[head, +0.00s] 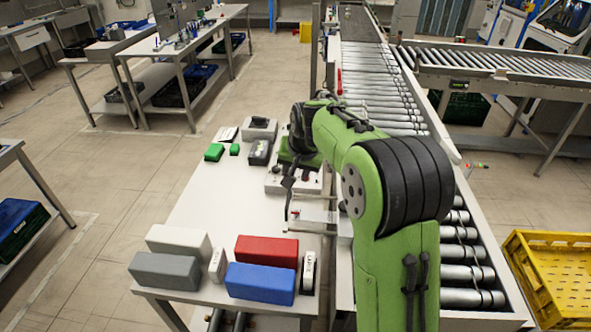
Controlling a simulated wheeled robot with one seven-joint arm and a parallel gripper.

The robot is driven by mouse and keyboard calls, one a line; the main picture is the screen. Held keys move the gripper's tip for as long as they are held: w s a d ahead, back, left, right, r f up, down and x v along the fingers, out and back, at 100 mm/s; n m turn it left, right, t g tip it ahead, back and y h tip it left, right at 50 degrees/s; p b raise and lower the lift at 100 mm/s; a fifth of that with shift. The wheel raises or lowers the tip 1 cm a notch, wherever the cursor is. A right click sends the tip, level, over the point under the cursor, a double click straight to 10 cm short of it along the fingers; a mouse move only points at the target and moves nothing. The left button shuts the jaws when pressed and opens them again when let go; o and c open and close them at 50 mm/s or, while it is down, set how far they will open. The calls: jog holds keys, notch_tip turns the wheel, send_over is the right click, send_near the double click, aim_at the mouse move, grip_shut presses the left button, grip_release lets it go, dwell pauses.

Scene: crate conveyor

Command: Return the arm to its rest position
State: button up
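My green arm rises at the right of the head view and bends over at a large black-ribbed joint. Its far end reaches left over the right side of the white table (220,208). My gripper (289,205) points down near the table's right edge, partly hidden by the wrist and small in view. Its fingers are too unclear to tell whether they are open or shut. I see no object clearly held in it.
Red (266,251), blue (261,283), white (178,241) and grey (165,270) boxes stand at the table's near end. Small green blocks (214,152) lie farther back. A roller conveyor (375,93) runs along the right. A yellow crate (552,275) is at the lower right.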

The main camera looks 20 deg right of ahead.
jog(key=s+a+r+n, duration=0.1)
jog(key=s+r, duration=0.3)
jog(key=s, duration=0.5)
jog(key=s+a+r+n, duration=0.15)
jog(key=s+r, duration=0.25)
jog(key=s, duration=0.5)
jog(key=s+f+n, duration=0.2)
jog(key=s+f, duration=0.2)
jog(key=s, duration=1.1)
jog(key=shift+s+d+t, duration=0.25)
jog(key=shift+s+t, duration=0.05)
jog(key=shift+n, duration=0.25)
